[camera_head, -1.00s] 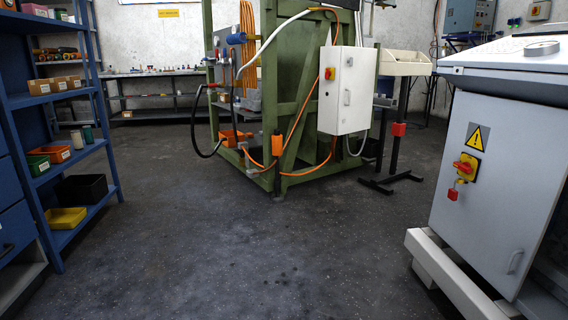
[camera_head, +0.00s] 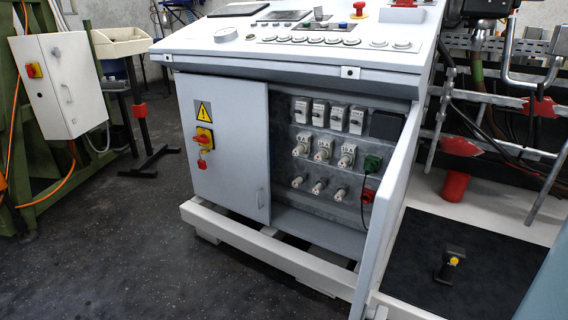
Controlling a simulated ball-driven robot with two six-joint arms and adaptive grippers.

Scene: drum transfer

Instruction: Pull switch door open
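The grey control cabinet (camera_head: 300,70) stands in the middle, with a sloped panel of buttons on top. Right of this door the front is open and shows rows of breakers and fuses (camera_head: 324,150). A light grey upright panel (camera_head: 388,210) stands out at the right of this opening; I cannot tell if it is a hinged door. Neither gripper is in view.
A pale base frame (camera_head: 270,255) runs below the cabinet. A green frame with a white switch box (camera_head: 60,85) stands left. Dark floor (camera_head: 150,240) is free at front left. A black mat (camera_head: 430,235) bears a small black-and-yellow object (camera_head: 450,265) at right.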

